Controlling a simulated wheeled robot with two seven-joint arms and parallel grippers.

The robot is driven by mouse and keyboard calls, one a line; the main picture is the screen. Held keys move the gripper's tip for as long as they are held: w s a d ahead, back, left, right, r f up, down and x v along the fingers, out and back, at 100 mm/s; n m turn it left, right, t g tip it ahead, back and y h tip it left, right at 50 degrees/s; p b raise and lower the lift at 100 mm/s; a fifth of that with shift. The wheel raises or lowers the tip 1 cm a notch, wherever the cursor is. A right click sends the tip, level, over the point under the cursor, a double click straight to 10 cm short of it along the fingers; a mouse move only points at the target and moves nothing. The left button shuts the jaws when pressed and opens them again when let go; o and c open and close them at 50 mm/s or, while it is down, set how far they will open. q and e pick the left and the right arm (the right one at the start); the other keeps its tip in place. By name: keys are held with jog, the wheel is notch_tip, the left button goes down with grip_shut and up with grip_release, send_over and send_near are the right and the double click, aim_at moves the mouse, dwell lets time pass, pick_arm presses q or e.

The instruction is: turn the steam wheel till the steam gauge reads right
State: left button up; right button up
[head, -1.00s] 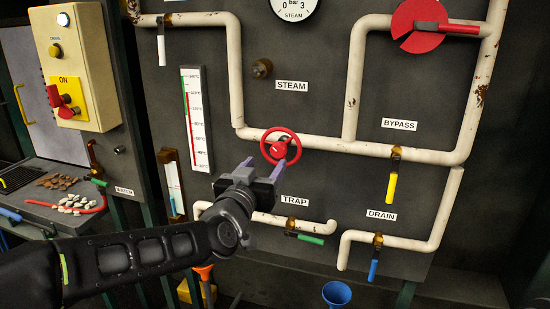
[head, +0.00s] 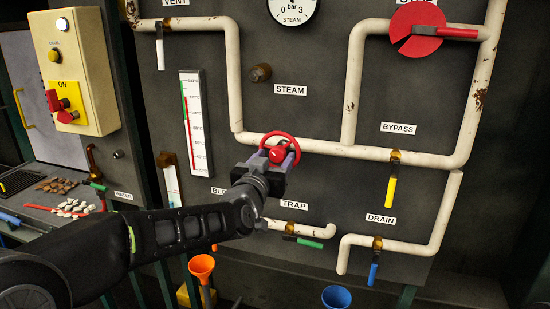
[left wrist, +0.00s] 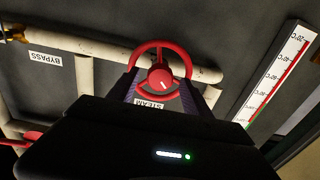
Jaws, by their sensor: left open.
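The red steam wheel (head: 279,149) sits on the white pipe in the middle of the dark panel. My right gripper is not in view.
A yellow bypass lever (head: 390,190), a green trap lever (head: 310,242) and a blue drain lever (head: 373,272) hang around the wheel. A red disc with a lever (head: 416,40) is at upper right. A thermometer (head: 196,122) stands left of the wheel.

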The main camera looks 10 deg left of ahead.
pick_arm(q)
jog(key=shift+w, duration=0.45)
jog(key=shift+c, duration=0.5)
grip_shut()
